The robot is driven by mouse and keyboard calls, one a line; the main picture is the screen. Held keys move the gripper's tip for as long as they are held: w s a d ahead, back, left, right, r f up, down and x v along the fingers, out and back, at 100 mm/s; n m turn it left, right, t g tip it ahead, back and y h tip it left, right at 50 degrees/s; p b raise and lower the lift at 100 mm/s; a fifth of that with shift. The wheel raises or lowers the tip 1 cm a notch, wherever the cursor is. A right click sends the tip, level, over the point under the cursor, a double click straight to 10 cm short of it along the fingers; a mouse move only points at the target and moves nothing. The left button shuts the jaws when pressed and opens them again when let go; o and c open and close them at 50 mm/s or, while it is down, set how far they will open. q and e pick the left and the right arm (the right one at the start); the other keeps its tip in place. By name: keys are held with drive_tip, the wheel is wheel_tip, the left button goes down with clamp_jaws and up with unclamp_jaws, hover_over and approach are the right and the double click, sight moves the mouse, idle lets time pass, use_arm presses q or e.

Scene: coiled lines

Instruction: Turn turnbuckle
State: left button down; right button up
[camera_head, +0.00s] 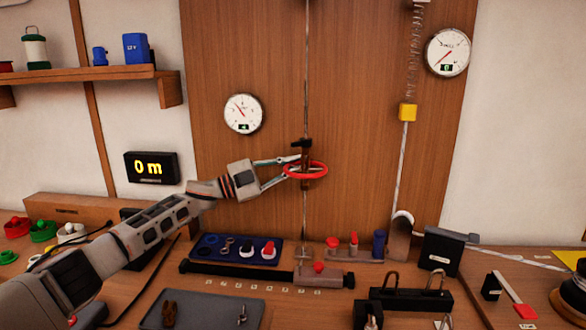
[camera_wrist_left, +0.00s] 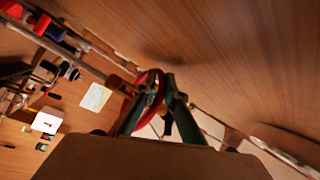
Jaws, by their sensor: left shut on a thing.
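The turnbuckle (camera_head: 306,152) hangs upright on a thin vertical line in front of the wooden back panel. It has a dark brown body and a red ring (camera_head: 320,169) around it. My left gripper (camera_head: 288,170) reaches in from the left and is shut on the turnbuckle at the height of the red ring. In the left wrist view the red ring (camera_wrist_left: 158,84) shows between and beside the fingers (camera_wrist_left: 160,92). The fingers hide part of the turnbuckle there. My right gripper is not in either view.
A round gauge (camera_head: 243,114) is on the panel left of the turnbuckle. A second gauge (camera_head: 447,52) and a yellow block (camera_head: 407,112) on a line are at right. A display (camera_head: 151,167) reads 0 m. A blue tray (camera_head: 210,248) and a black bar (camera_head: 230,275) lie below.

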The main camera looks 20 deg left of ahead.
use_arm(q)
drive_tip(key=c, duration=2.1)
unclamp_jaws()
drive_tip(key=shift+s+r, duration=0.1)
drive_tip(key=shift+r, duration=0.05)
drive_tip(key=shift+s+a+f, duration=0.2)
drive_tip(key=shift+a, duration=0.1)
drive_tip(key=v, duration=1.1)
drive_tip(key=shift+s, duration=0.15)
drive_tip(key=shift+r, duration=0.1)
drive_tip(key=shift+c, duration=0.3)
